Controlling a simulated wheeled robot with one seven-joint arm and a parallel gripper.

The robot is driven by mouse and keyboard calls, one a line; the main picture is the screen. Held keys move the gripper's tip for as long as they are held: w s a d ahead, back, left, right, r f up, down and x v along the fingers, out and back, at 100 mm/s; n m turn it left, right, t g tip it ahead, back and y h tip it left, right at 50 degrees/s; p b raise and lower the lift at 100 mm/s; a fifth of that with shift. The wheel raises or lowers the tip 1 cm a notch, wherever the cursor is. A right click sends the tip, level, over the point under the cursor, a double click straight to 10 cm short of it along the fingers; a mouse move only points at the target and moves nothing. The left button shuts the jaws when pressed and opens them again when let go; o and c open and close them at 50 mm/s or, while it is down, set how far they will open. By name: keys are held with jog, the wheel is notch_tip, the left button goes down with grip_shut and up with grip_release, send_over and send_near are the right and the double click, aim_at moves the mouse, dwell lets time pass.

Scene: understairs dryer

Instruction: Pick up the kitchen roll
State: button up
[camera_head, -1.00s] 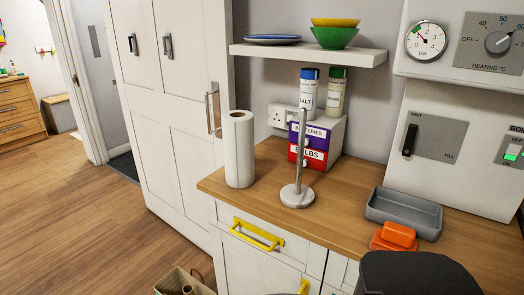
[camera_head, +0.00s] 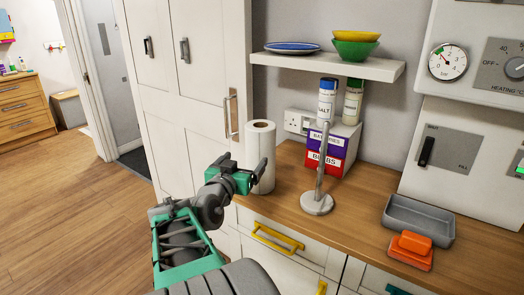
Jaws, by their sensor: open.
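The kitchen roll (camera_head: 261,150) is a white upright cylinder at the left end of the wooden counter. My gripper (camera_head: 246,172), green and dark grey, is in front of the roll's left side and hides part of its lower half. The jaws are open. I cannot tell whether a finger touches the roll.
A metal holder post (camera_head: 318,195) on a round base stands right of the roll. Behind it are labelled boxes (camera_head: 332,150) with jars on top. A shelf (camera_head: 325,68) holds a plate and bowls above. A grey tray (camera_head: 418,218) and orange items (camera_head: 410,247) lie to the right.

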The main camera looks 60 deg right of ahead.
aim_at(257, 149)
jog(key=shift+o, duration=0.8)
jog(key=shift+s+d+r+m+g+h, duration=0.4)
jog(key=shift+s+d+r+g+h, duration=0.15)
jog(key=shift+s+d+r, duration=0.65)
jog(key=d, duration=0.3)
jog(key=w+d+p, duration=0.1)
jog(key=d, duration=0.2)
jog(key=shift+w+d+f, duration=0.15)
jog(key=shift+d+f, duration=0.05)
jog(key=shift+d, duration=0.1)
jog(key=shift+c, duration=0.2)
jog(key=c, duration=1.8)
jog(key=shift+c, duration=0.4)
